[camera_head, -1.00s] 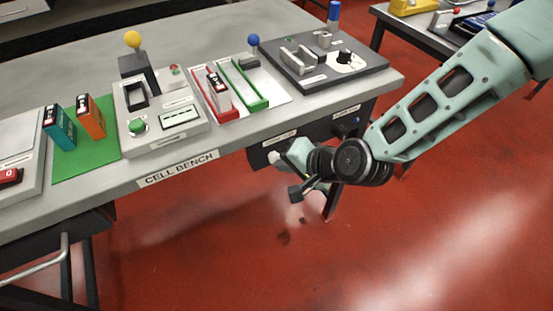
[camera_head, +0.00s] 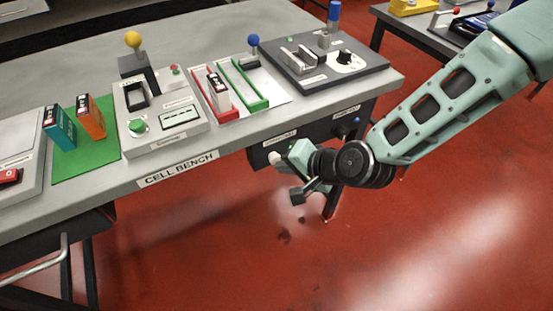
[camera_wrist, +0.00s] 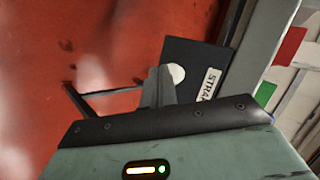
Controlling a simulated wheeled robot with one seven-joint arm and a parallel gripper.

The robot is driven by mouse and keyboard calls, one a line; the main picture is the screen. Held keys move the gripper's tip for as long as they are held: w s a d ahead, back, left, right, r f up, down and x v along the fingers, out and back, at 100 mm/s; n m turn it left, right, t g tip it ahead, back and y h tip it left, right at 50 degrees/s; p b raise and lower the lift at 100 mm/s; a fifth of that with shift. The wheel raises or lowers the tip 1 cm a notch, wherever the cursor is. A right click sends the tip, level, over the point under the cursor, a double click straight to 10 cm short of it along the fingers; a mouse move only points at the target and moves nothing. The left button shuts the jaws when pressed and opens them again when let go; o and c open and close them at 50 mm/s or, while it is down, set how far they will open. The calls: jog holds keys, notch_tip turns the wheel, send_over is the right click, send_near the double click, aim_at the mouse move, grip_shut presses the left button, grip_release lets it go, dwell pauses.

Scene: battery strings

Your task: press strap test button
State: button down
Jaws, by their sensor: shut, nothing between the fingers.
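A dark box (camera_head: 262,152) hangs under the bench's front edge, with a white label (camera_head: 279,138) on it. In the wrist view the label (camera_wrist: 209,85) reads "STRA" before it is cut off. A round white button (camera_wrist: 176,73) is on the box; it also shows as a pale spot in the head view (camera_head: 273,157). My gripper (camera_wrist: 163,72) is shut and empty, its fingertips overlapping the left edge of the button in the wrist view. I cannot tell whether they touch it. In the head view my gripper (camera_head: 284,160) is right beside the box, with its tips partly hidden.
The cell bench (camera_head: 178,169) is above, carrying a tester (camera_head: 160,118), red and green trays, a dark fixture (camera_head: 318,62) and batteries on a green mat (camera_head: 85,150). A blue knob (camera_head: 357,121) sits under the bench to the right. Red floor is open in front.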

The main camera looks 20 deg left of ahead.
jog(key=shift+s+d, duration=0.35)
jog(key=shift+d, duration=0.05)
jog(key=shift+s+d, duration=0.8)
jog(key=shift+d, duration=0.2)
jog(key=shift+s+d, duration=0.8)
jog(key=shift+d, duration=0.15)
jog(key=shift+r, duration=0.1)
jog(key=s+d+r+n+g+h+p, duration=0.1)
jog(key=s+d+r+n+h, duration=0.3)
jog(key=d+r, duration=0.7)
jog(key=s+d+r+n+g+h+p, duration=0.1)
jog(key=s+d+r+n+h+p, duration=0.2)
jog(key=s+d+r, duration=0.3)
jog(key=d+r+n+h, duration=0.1)
jog(key=d+r, duration=0.4)
jog(key=shift+s+d+r+n+g+h+p, duration=0.2)
jog(key=shift+d+n+g+h+p, duration=0.1)
jog(key=shift+g+h+p, duration=0.1)
